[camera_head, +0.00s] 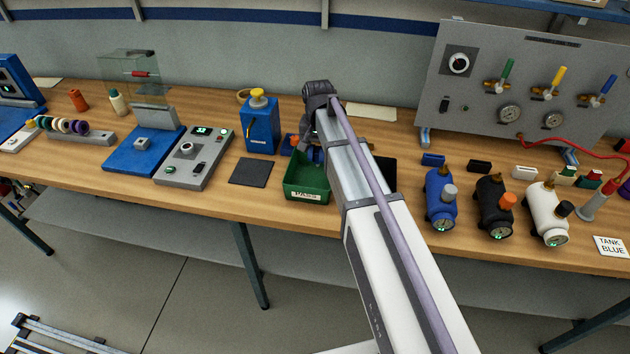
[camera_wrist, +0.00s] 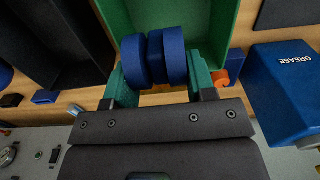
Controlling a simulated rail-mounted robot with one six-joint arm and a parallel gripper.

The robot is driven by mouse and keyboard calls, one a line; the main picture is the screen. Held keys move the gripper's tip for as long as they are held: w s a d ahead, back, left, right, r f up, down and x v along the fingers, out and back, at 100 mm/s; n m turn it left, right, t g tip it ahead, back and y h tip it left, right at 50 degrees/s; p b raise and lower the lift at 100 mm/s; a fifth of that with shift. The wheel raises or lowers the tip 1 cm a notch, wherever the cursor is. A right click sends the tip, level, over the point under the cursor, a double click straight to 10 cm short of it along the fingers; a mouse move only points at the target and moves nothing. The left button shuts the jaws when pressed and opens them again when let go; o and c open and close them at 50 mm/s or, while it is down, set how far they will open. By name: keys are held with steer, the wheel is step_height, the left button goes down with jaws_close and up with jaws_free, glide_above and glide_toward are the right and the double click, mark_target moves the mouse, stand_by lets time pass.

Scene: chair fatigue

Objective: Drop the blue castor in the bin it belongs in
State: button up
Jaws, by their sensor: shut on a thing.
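A blue castor (camera_wrist: 135,62) with two wheels is held between the green-tipped fingers of my gripper (camera_wrist: 156,72) in the wrist view. Behind it in that view is the green bin (camera_wrist: 222,22), and the castor overlaps its edge. I cannot tell how high the castor is above it. In the head view the green bin (camera_head: 307,196) bears a PASS label, and my gripper (camera_head: 313,152) is at its far side; the castor is not clear there. A black bin (camera_head: 388,173) is partly hidden behind my arm, and a dark bin (camera_wrist: 60,58) shows in the wrist view.
A blue grease can (camera_head: 260,128) stands left of the green bin, and a dark mat (camera_head: 250,173) lies in front of it. An orange-and-blue item (camera_head: 293,141) is close behind the bin. Blue, black and white tanks (camera_head: 440,200) stand to the right.

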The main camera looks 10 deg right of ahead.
step_height(320, 180, down, 4)
steer(key=shift+r+b, duration=0.2)
steer(key=shift+b, duration=0.9)
steer(key=shift+r, duration=0.15)
steer(key=o, duration=1)
steer(key=shift+c, duration=0.2)
step_height(320, 180, up, 11)
steer(key=p, duration=1.1)
steer(key=s+f+n+b, duration=0.2)
steer(key=s+f+b, duration=0.1)
steer(key=s, duration=0.8)
steer(key=s+f+n+b, duration=0.2)
steer(key=s+f+b, duration=0.1)
steer(key=s, duration=0.8)
steer(key=shift+s+a+f+n, duration=0.15)
steer(key=shift+s+f+n, duration=0.2)
steer(key=shift+n, duration=0.05)
